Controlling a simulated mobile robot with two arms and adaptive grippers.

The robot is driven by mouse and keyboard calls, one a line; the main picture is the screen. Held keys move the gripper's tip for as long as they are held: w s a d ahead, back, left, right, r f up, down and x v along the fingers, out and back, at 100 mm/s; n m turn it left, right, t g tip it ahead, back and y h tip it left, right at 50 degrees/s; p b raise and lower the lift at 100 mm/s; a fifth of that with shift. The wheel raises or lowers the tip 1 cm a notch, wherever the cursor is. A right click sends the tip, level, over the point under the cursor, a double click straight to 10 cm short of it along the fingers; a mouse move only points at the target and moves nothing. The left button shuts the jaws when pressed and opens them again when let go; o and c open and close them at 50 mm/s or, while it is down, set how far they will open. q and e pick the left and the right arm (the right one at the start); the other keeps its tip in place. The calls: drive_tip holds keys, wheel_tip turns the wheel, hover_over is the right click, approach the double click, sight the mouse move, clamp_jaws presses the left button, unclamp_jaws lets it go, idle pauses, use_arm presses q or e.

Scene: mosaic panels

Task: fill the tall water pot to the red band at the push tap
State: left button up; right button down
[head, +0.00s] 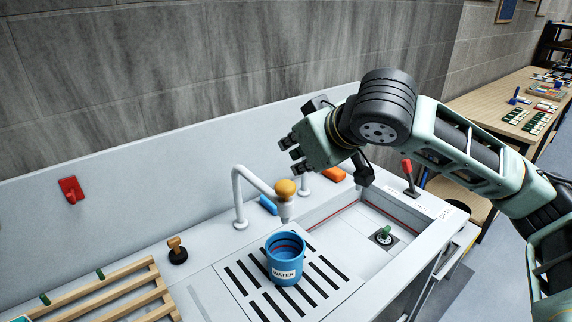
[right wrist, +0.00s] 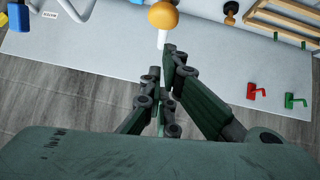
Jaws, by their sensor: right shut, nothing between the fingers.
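The blue water pot (head: 285,264), labelled WATER, stands upright on the slatted drain grate (head: 232,283). The spout hangs above the pot's open mouth. No water stream shows, and I cannot make out the level inside. My right gripper (head: 294,154) is shut and empty, above and behind the knob. In the right wrist view its closed fingers (right wrist: 164,62) point toward the knob (right wrist: 163,15), seemingly apart from it. My left gripper is out of view.
A sink basin (head: 360,222) with a green plug-like piece (head: 384,235) lies right of the grate. A red-handled lever (head: 407,167) stands at its right. A wooden rack (head: 100,292) and a dark-based knob (head: 177,250) are at left.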

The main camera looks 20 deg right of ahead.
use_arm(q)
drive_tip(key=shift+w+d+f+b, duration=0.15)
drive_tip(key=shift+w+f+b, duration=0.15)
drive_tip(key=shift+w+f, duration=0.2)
use_arm(e)
drive_tip(key=v, duration=0.4)
drive_tip(key=shift+d+r, duration=0.1)
drive_tip(key=shift+r, duration=0.05)
drive_tip(key=shift+w+d, duration=0.1)
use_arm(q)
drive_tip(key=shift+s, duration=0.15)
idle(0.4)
